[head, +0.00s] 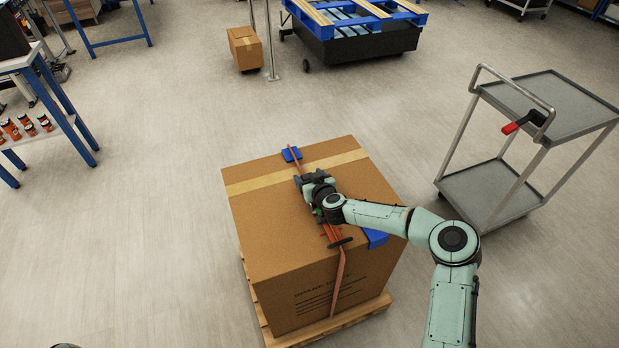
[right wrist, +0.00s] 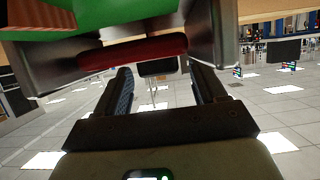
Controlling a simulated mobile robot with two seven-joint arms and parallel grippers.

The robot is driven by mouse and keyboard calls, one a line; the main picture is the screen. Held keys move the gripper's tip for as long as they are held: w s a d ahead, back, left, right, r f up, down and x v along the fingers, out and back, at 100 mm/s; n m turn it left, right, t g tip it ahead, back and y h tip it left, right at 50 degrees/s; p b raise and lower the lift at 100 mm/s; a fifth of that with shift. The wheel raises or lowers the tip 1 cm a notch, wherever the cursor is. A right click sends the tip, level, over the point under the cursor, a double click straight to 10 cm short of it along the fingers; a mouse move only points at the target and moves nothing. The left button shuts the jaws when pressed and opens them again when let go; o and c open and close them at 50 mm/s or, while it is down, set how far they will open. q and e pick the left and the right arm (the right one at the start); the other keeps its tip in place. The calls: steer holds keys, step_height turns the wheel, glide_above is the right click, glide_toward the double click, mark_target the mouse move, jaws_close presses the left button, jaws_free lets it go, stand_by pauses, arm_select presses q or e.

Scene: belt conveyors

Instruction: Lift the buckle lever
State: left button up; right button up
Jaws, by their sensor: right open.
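A large cardboard box (head: 265,235) has a red-orange strap (head: 340,284) running over its top and down its front. My right gripper (head: 311,184) is low over the strap at the top of the box and hides most of the buckle there. In the right wrist view the buckle's metal side plates (right wrist: 75,72) and a red lever bar (right wrist: 132,53) show close up, with a green part (right wrist: 110,15) beside them. The fingers of my right gripper (right wrist: 166,82) are apart, with the red bar close to their tips. Contact cannot be told. My left gripper is out of view.
The box stands on a wooden pallet (head: 375,308). Blue edge protectors (head: 376,238) sit under the strap. A grey cart (head: 560,105) with a red-and-black tool (head: 520,123) stands to the right. A workbench stands at the left; open floor surrounds the box.

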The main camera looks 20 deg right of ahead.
jaws_close()
